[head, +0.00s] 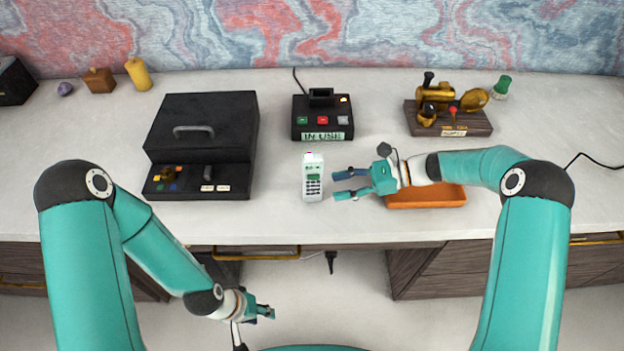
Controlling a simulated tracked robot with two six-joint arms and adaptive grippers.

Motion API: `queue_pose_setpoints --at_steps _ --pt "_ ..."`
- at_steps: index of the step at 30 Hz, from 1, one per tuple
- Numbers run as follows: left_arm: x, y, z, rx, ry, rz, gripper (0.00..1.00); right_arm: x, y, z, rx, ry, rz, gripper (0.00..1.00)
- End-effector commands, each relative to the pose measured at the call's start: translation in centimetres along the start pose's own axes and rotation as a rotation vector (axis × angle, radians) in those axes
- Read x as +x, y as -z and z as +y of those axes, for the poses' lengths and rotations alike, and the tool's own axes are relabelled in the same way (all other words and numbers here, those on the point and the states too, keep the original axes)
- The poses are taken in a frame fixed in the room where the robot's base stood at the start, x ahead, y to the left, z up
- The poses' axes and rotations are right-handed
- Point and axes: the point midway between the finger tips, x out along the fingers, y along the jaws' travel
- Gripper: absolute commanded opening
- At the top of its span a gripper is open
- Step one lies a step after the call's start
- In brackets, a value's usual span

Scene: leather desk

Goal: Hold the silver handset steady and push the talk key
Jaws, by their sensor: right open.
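The silver handset (313,178) is on the pale desktop near its front edge, with its keypad and small green screen facing me. I cannot tell whether it stands or lies, and the talk key is too small to single out. My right gripper (341,185) is just to the right of the handset, its two fingers open and pointing left towards it, with a small gap between. My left gripper (268,312) hangs in front of the desk, below its edge, well away from the handset. Its fingers are too small and overlapped to tell their opening.
A black base with an "IN USE" label (322,119) stands behind the handset. A black case (203,140) is to the left. An orange tray (427,197) lies beneath my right wrist. A brass device on a wooden base (450,118) is back right.

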Motion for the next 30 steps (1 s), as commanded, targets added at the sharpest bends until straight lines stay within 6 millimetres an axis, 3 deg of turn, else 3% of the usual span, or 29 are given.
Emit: queue_pose_setpoints --at_steps 6,12,27,30 --pt "0.6 0.0 -0.2 0.000 0.000 0.000 0.40 3.4 0.2 0.1 0.000 -0.003 0.001 0.47" --pt "1.2 0.0 -0.5 0.000 0.000 0.000 0.40 5.5 0.2 0.1 0.000 -0.002 0.001 0.47" --pt "1.4 0.0 -0.5 0.000 0.000 0.000 0.40 6.5 0.1 0.0 0.001 0.000 0.001 0.47" --pt "1.4 0.0 -0.5 0.000 0.000 0.000 0.40 6.5 0.1 0.0 0.001 0.000 0.001 0.30"
